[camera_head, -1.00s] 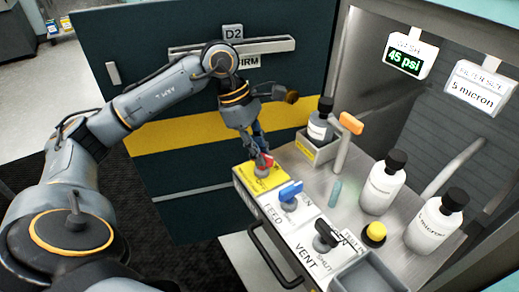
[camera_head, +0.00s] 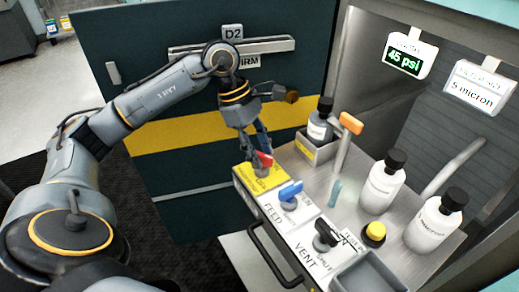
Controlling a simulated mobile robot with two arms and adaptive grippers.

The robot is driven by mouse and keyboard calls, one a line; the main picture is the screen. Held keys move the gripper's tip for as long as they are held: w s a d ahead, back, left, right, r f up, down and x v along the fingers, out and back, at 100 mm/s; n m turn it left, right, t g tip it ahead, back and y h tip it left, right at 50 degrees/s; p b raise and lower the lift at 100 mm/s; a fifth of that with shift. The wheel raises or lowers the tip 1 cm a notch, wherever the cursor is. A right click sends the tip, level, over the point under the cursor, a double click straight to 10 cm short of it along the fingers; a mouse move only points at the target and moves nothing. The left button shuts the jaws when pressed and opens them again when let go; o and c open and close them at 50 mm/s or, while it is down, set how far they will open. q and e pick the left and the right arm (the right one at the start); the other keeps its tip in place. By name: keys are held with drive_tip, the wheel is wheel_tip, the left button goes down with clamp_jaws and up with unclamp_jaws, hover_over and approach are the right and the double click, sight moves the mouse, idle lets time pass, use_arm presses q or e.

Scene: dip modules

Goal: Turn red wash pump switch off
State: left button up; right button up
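The red switch (camera_head: 265,158) stands on a yellow labelled plate (camera_head: 258,180) at the left end of a row of switches on the bench. My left gripper (camera_head: 256,158) reaches down from above, its fingertips at the red handle, overlapping it in the picture. Whether the fingers pinch the handle or only touch it cannot be told. The yellow plate's wording is too small and partly covered to read. My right gripper is not in view.
To the right are a blue switch (camera_head: 290,190) on the FEED plate and a black switch (camera_head: 326,234) on the VENT plate. White bottles (camera_head: 382,183), a yellow knob (camera_head: 374,234) and an orange-handled post (camera_head: 346,138) stand farther right. A dark cabinet (camera_head: 120,60) is behind my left arm.

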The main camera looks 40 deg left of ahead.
use_arm(q)
drive_tip(key=v, duration=0.7)
drive_tip(key=shift+r, duration=0.2)
drive_tip(key=shift+a, duration=0.1)
